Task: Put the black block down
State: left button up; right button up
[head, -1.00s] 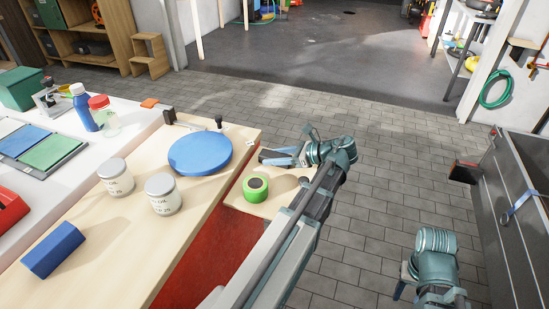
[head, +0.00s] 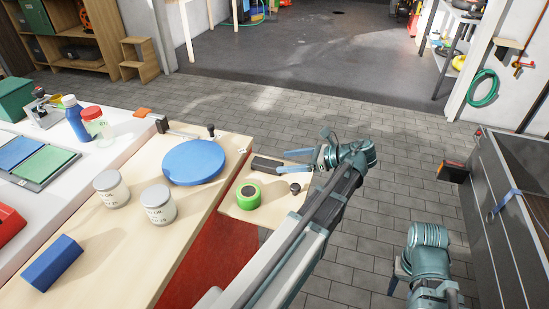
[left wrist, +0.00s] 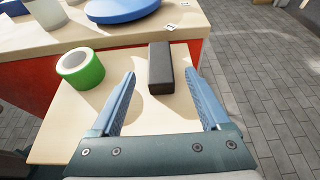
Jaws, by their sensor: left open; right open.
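The black block (head: 267,164) lies on a small light wooden shelf (head: 232,207) at the workbench's right side. In the left wrist view the block (left wrist: 160,67) lies with its near end between the fingertips, with a gap on both sides. My left gripper (head: 285,163) is open and empty, just right of the block; its spread fingers also show in the left wrist view (left wrist: 160,77). My right gripper (head: 396,281) is low at the right, away from the bench, partly hidden by its own arm.
A green tape roll (head: 248,195) stands on the shelf near the block. On the workbench are a blue disc (head: 193,162), two grey-lidded jars (head: 158,205) and a blue block (head: 53,263). A grey metal cabinet (head: 500,215) stands at the right.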

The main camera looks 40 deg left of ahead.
pick_arm(q)
jog(key=shift+p+v, duration=0.5)
jog(key=shift+v, duration=1.45)
jog(key=s+d+r+n+t+h+p, duration=0.1)
jog(key=s+d+r+n+h+p, duration=0.1)
jog(key=d+p, duration=0.5)
jog(key=s+d+r+n+t+h+p, duration=0.1)
jog(key=s+d+r+n+h+p, duration=0.2)
jog(key=d, duration=0.8)
jog(key=s+d+r+n+t+h+p, duration=0.1)
jog(key=s+d+r+n+h+p, duration=0.1)
jog(key=s+d+n+h+p, duration=0.3)
jog(key=s+d+h+p, duration=0.1)
jog(key=s+d+p, duration=0.1)
jog(key=d+p, duration=0.2)
jog(key=shift+s+d+r+n+t+h+p, duration=0.2)
jog(key=shift+r+n+t+h+p, duration=0.15)
jog(key=shift+p, duration=0.8)
